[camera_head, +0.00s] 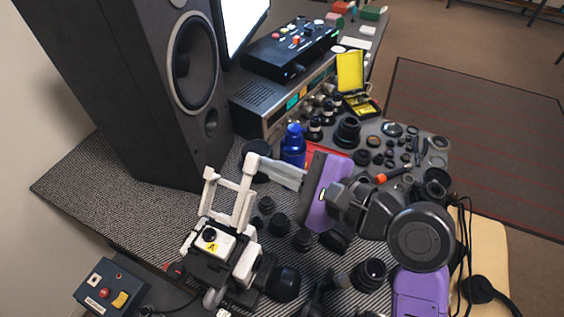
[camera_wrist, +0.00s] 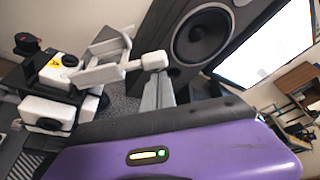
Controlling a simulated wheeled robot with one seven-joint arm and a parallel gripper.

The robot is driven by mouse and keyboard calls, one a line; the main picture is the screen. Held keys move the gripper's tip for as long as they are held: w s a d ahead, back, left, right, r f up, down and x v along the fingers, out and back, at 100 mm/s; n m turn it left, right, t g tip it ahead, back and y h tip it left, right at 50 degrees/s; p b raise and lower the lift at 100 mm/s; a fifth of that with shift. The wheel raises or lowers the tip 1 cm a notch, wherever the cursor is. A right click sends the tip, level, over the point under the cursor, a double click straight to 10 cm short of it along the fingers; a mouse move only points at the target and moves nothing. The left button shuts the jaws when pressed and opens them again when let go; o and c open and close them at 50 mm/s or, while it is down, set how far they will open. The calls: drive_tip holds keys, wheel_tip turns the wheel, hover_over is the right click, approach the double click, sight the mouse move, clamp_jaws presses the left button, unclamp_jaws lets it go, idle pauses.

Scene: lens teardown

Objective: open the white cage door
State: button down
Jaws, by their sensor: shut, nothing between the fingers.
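The white cage door (camera_head: 243,205) is a frame of white bars that stands up from a small white and black device with a yellow "A" label (camera_head: 212,246). In the wrist view the white door frame (camera_wrist: 98,72) is at upper left, with a rounded white knob (camera_wrist: 154,60) at its end. My gripper (camera_head: 274,168) has its grey fingers together and empty. Their tips are at the knob, touching or very close; I cannot tell which. The wrist view shows the fingers (camera_wrist: 158,92) just below the knob.
A large speaker (camera_head: 160,90) stands behind the door on the left. A blue bottle (camera_head: 293,146) is close behind my fingers. Several black lens parts (camera_head: 280,224) lie below them. A control box (camera_head: 110,288) is at the lower left. Striped mat (camera_head: 95,190) is bare at left.

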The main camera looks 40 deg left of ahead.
drive_tip(key=shift+s+r, duration=0.15)
drive_tip(key=s+r+n+p, duration=0.1)
drive_tip(key=s+p, duration=0.1)
drive_tip(key=s+d+r+n+t+y+p, duration=0.1)
drive_tip(key=r+n, duration=0.1)
drive_tip(key=shift+s+r+p, duration=0.2)
drive_tip(key=shift+s+p, duration=0.15)
drive_tip(key=shift+p, duration=0.05)
idle(0.5)
